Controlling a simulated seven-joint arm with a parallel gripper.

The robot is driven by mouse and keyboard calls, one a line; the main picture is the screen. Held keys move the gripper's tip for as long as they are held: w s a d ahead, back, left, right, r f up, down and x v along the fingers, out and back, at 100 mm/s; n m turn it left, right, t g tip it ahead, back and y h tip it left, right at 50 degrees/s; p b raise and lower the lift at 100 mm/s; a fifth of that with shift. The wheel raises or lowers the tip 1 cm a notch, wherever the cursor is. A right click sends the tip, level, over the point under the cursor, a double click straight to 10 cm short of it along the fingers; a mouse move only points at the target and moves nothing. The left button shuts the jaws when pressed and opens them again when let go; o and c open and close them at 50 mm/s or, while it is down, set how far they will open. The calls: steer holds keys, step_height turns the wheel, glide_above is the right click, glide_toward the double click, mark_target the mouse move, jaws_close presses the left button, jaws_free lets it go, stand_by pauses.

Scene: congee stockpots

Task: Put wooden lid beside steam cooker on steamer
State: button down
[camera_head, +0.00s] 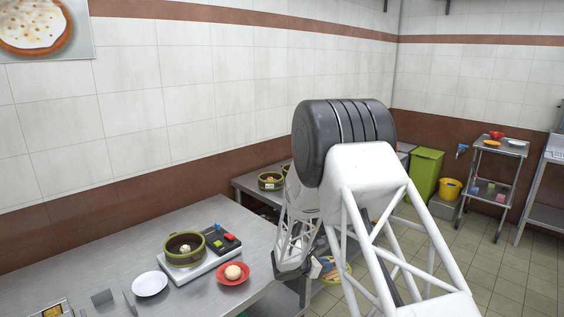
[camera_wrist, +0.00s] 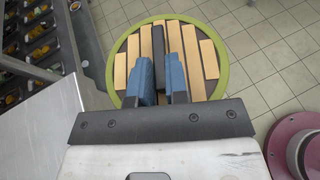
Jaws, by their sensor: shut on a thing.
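The wooden lid (camera_wrist: 208,58) is round, with pale slats, a green rim and a dark bar handle. My gripper (camera_wrist: 161,80) is shut on the handle, with one blue finger on each side, and the lid hangs over the tiled floor. In the head view the lid (camera_head: 338,274) is partly hidden by my arm, right of the near counter's edge. The open green steamer (camera_head: 184,252) stands on a flat grey cooker (camera_head: 204,262) on the near counter, with a pale bun inside. My gripper is well to the right of it.
On the steel counter (camera_head: 100,262), a white plate (camera_head: 150,284) stands left of the steamer and a red plate (camera_head: 233,279) with a bun right of it. More steamers (camera_head: 270,181) stand on a farther counter. In the wrist view, a rack (camera_wrist: 40,45) is at left.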

mark_target(335, 275)
steer(key=d+f, duration=0.1)
steer(key=f, duration=0.1)
steer(key=w+d+f, duration=0.1)
steer(key=d+f, duration=0.2)
steer(key=f, duration=0.1)
steer(key=shift+w+d, duration=0.15)
step_height(335, 275, down, 12)
steer(key=w+a+n+t+y, duration=0.1)
steer(key=a+n+t, duration=0.1)
steer(key=shift+w+n+t+y, duration=0.3)
steer(key=shift+w, duration=0.1)
steer(key=shift+a+r, duration=0.1)
steer(key=shift+r, duration=0.05)
steer(key=w+d+r+n+t+y, duration=0.2)
steer(key=d+r+n+y, duration=0.1)
steer(key=r, duration=0.7)
steer(key=w+d+r+n+t+y, duration=0.2)
steer(key=d+r+n+y, duration=0.1)
steer(key=r, duration=0.7)
steer(key=shift+d+n+t+y, duration=0.3)
steer(key=shift+d+n, duration=0.2)
steer(key=shift+r, duration=0.15)
